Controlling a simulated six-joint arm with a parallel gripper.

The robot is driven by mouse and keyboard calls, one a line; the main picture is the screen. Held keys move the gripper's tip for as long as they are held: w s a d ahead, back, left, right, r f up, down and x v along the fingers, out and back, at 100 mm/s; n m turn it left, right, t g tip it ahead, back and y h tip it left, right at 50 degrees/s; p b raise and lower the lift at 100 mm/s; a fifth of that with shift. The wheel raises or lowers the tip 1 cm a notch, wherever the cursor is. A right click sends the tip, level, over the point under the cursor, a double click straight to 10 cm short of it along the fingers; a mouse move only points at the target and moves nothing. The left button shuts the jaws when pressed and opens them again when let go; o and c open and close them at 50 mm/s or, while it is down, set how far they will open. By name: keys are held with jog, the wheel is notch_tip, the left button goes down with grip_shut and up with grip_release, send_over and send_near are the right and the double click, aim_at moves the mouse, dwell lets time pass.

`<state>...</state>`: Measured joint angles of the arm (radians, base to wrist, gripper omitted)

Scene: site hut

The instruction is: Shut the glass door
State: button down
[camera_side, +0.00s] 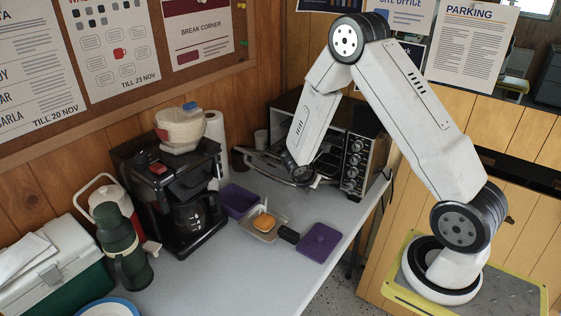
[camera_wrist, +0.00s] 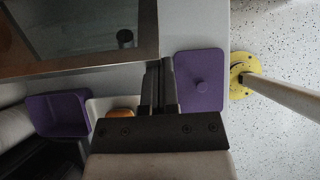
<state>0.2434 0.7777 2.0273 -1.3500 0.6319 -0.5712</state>
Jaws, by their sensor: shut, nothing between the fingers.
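The toaster oven (camera_side: 352,133) stands at the back of the table, its control knobs at the right of its front. Its glass door (camera_side: 262,160) hangs open, lowered outward to near level. In the wrist view the dark pane of the glass door (camera_wrist: 85,25) and its metal edge fill the upper left. My gripper (camera_wrist: 161,66) is shut and empty, its fingertips just beyond the door's front edge, beside its right corner. I cannot tell whether they touch it. In the side view my wrist covers part of the door and hides the fingertips.
A tray (camera_side: 284,219) with a bun (camera_side: 264,222), a purple box (camera_side: 238,198) and a purple lid (camera_side: 319,243) lie in front of the oven. A coffee maker (camera_side: 165,190) and a paper roll (camera_side: 215,135) stand to the left.

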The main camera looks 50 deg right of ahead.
jog(key=shift+d+r+y, duration=0.65)
jog(key=shift+d+r, duration=0.25)
jog(key=shift+r, duration=0.2)
jog(key=shift+d+r+y, duration=0.65)
jog(key=shift+d+r, duration=0.25)
jog(key=shift+r, duration=0.15)
jog(key=d+r+y, duration=0.2)
jog(key=d+r, duration=0.4)
jog(key=d, duration=0.6)
jog(key=shift+d+y, duration=0.3)
jog(key=shift+y, duration=0.1)
jog(key=shift+r, duration=0.1)
jog(key=shift+d+r, duration=0.55)
jog(key=shift+r, duration=1)
jog(key=shift+d+r, duration=0.55)
jog(key=shift+r, duration=0.95)
jog(key=shift+d+r, duration=0.55)
jog(key=shift+r, duration=1)
jog(key=shift+a, duration=0.1)
